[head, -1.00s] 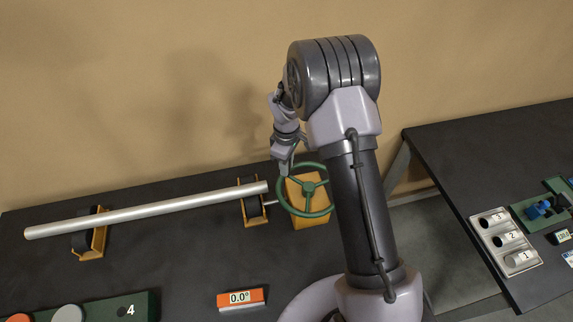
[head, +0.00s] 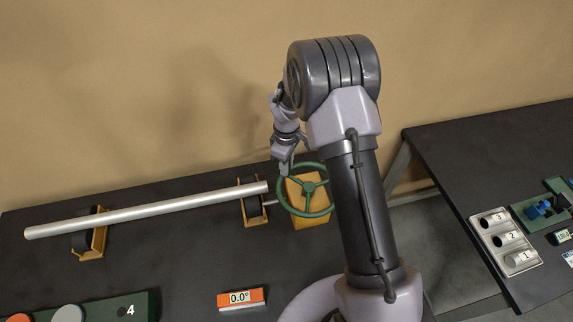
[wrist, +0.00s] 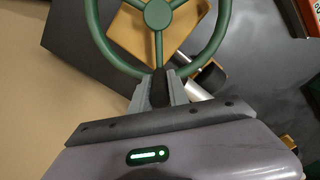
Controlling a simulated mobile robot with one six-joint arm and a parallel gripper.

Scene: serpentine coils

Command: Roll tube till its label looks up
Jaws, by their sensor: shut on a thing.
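A long silver tube (head: 150,209) lies across two orange roller stands, the left stand (head: 92,243) and the right stand (head: 249,203). No label shows on the tube side in view. A green handwheel (head: 311,207) with three spokes stands at the tube's right end, in front of an orange block (head: 306,228). My gripper (head: 284,172) is at the wheel's upper left rim. A small part of the tube shows in the wrist view (wrist: 192,88).
An orange display (head: 241,298) reading 0.0° sits at the table's front. A green panel (head: 140,306) marked 4 stands at the front left. A side table at right bears a tray (head: 521,267) with numbered holes. The dark tabletop between tube and display is clear.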

